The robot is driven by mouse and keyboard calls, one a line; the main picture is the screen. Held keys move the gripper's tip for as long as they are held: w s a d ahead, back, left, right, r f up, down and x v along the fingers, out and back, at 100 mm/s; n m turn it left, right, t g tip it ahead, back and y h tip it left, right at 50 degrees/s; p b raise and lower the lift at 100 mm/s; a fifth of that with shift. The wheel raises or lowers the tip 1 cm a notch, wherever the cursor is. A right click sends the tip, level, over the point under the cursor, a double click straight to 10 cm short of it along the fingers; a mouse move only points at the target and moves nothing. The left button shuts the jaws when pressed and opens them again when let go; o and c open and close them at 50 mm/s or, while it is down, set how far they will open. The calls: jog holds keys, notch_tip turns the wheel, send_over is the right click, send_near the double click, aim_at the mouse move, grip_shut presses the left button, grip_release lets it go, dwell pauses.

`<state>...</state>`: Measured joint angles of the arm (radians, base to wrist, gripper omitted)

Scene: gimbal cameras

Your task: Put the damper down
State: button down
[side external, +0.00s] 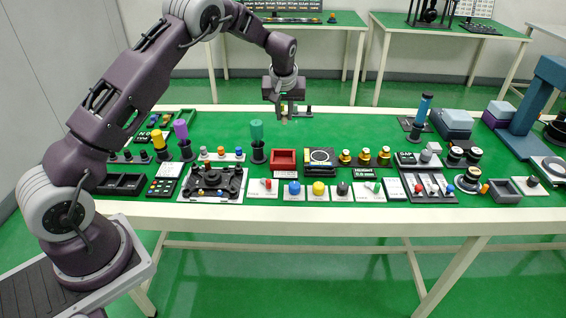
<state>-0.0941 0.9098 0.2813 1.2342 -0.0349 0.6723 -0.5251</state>
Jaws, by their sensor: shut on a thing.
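My gripper (287,114) hangs from the arm over the back middle of the green work table (225,125). It points downward, with its fingertips low, close to the table top. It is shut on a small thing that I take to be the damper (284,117). Only a small tan bit of it shows between the fingers. Its shape is too small to make out, and I cannot tell whether it touches the table.
A small dark piece (308,111) stands just right of my gripper. Green table top right of my gripper is clear.

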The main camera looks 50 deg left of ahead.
notch_tip(320, 180, down, 15)
jog(key=shift+s+a+r, duration=0.1)
jog(key=shift+s+r, duration=0.05)
jog(key=shift+r, duration=0.05)
jog(key=c, duration=1.8)
grip_release()
jog(key=shift+f, duration=0.15)
jog(key=shift+o, duration=1)
